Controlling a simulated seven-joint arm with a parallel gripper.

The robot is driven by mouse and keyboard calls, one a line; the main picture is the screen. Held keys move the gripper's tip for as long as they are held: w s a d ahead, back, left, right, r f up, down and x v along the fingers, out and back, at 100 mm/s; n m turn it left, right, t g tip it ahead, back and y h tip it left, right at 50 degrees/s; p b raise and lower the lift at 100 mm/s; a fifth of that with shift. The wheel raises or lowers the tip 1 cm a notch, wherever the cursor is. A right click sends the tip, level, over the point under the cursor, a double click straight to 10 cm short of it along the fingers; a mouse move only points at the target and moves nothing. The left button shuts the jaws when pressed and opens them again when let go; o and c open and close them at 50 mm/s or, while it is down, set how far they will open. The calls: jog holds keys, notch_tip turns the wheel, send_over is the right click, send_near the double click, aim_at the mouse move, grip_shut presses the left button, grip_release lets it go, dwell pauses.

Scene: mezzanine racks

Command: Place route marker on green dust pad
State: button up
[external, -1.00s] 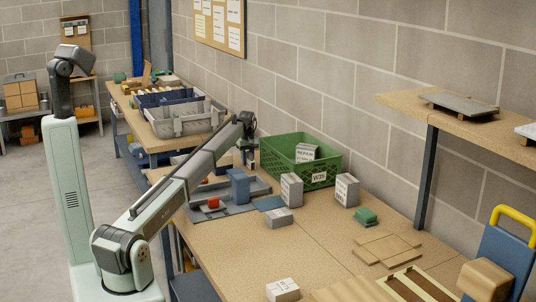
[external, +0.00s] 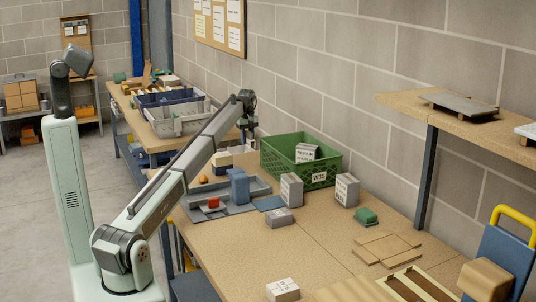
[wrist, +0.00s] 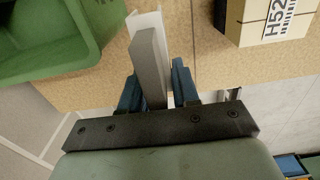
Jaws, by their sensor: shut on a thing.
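My gripper (wrist: 158,90) is shut on a narrow grey bar-shaped thing (wrist: 150,60), with a white strip (wrist: 146,22) along it, in the wrist view; it appears to be the route marker. In the external view my gripper (external: 248,138) is raised above the far end of the table, left of the green crate, and its load is too small to make out. A small green piece (external: 366,215), possibly the green dust pad, lies on the table right of the crate, well apart from my gripper.
The green crate (external: 318,173) stands against the wall and also shows in the wrist view (wrist: 45,50). Grey boxes (external: 291,190) stand before it. A grey tray (external: 222,209) holds blue and red pieces. A box marked H52 (wrist: 255,24) is near my gripper.

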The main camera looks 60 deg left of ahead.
jog(key=r, duration=0.9)
jog(key=shift+w+d, duration=0.25)
jog(key=shift+d, duration=0.05)
jog(key=w+d, duration=0.8)
jog(key=d, duration=0.5)
send_over(362, 208)
notch_tip(362, 208, down, 5)
jog(key=shift+s+d+f, duration=0.1)
jog(key=shift+d+f, duration=0.05)
jog(key=shift+f, duration=4.9)
jog(key=shift+f, duration=0.15)
jog(key=o, duration=1)
jog(key=shift+o, duration=0.2)
